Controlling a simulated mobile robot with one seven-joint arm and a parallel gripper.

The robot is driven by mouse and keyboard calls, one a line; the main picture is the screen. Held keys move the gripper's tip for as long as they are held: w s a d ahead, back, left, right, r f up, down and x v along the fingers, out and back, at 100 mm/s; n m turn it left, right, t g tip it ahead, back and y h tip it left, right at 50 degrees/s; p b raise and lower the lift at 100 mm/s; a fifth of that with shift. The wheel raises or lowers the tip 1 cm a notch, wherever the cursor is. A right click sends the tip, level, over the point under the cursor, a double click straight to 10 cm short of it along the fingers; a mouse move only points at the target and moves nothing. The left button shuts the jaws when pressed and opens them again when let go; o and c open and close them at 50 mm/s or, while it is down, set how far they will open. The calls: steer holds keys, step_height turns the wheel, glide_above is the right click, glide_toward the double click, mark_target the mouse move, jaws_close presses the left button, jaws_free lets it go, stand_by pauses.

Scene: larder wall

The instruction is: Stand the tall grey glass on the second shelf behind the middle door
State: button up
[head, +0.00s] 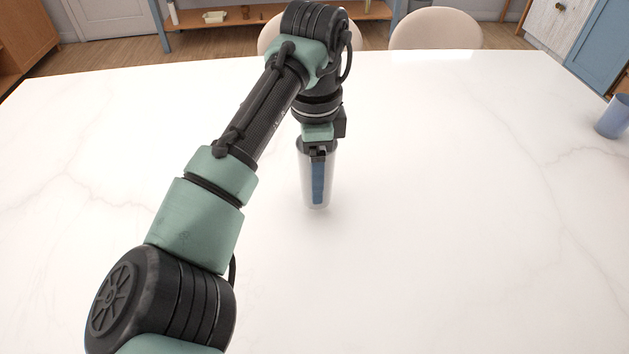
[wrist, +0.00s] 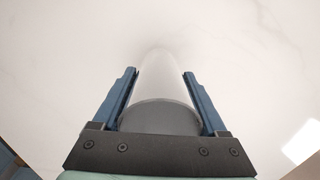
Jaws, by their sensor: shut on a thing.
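The tall grey glass (head: 328,190) is upright over the white table (head: 450,250). My gripper (head: 318,195) points straight down and is shut on the glass, with a blue finger along its near side. In the wrist view the glass (wrist: 160,114) lies between the two blue fingers of my gripper (wrist: 160,90). I cannot tell whether its base touches the table. The middle door and the second shelf are not clearly in view.
A blue cup (head: 612,118) stands at the table's right edge. Two beige chairs (head: 436,28) stand behind the far edge. A low wooden shelf (head: 240,16) with small items, a brown cabinet (head: 22,35) and a blue cabinet (head: 598,45) are beyond. Most of the table is clear.

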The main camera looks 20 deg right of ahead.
steer(key=shift+f, duration=1.35)
steer(key=o, duration=1.6)
steer(key=shift+f, duration=0.15)
step_height(320, 180, up, 12)
steer(key=shift+r+p, duration=0.2)
steer(key=shift+p, duration=0.55)
